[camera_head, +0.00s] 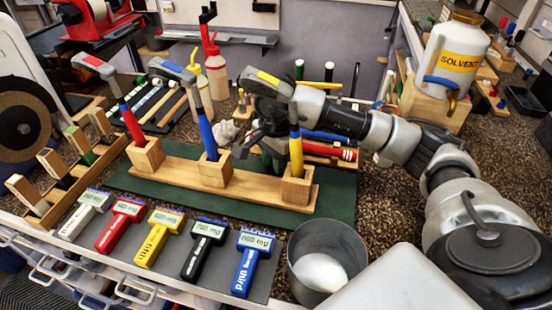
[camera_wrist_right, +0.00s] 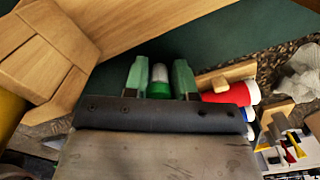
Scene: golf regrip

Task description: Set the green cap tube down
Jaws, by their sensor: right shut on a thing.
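The green cap tube (camera_wrist_right: 159,82) shows in the right wrist view as a small white and green end between the two green fingers of my right gripper (camera_wrist_right: 158,78). The gripper is shut on it, over the dark green mat (camera_wrist_right: 225,40). In the head view my right gripper (camera_head: 268,152) is low behind the wooden club stand (camera_head: 250,190), partly hidden by the yellow-gripped club. My left gripper is not in view.
Red (camera_head: 347,154) and blue (camera_head: 325,136) tubes lie right of my gripper by a wooden holder. Red, blue and yellow (camera_head: 296,155) gripped clubs stand in the wooden stand. The mat (camera_head: 338,205) has bare room at right.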

